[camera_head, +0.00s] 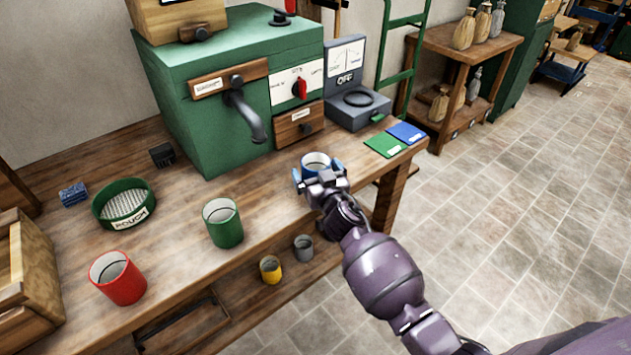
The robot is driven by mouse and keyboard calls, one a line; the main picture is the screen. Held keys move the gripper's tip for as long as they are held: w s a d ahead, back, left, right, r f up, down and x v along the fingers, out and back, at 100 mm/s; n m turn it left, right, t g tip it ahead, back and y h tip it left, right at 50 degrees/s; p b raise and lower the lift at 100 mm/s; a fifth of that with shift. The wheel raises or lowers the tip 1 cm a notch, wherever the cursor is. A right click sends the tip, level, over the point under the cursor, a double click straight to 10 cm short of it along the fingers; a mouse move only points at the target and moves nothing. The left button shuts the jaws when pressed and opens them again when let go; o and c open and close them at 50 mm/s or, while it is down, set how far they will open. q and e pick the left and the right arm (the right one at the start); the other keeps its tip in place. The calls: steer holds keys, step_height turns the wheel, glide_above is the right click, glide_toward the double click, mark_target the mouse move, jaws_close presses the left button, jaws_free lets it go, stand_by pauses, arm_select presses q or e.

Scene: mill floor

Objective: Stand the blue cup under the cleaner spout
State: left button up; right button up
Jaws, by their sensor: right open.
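The blue cup (315,159) stands upright on the wooden bench (275,190), right of the green machine. My right gripper (318,171) is open, with its fingers on either side of the cup. The gripper hides most of the cup's near wall, so I cannot tell whether the fingers touch it. The cleaner (222,75) is a large green box with a dark curved spout (246,118) on its front. The bench below the spout is bare. My left gripper is not in view.
A green cup (223,228), a red cup (119,280) and a green-rimmed sieve (123,204) stand on the bench to the left. A grey scale (358,105) and green and blue cards (384,145) are behind the gripper. Yellow and grey cups (271,270) sit lower down.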

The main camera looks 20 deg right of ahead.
steer(key=c, duration=1.1)
steer(key=shift+r, duration=0.1)
steer(key=shift+c, duration=0.2)
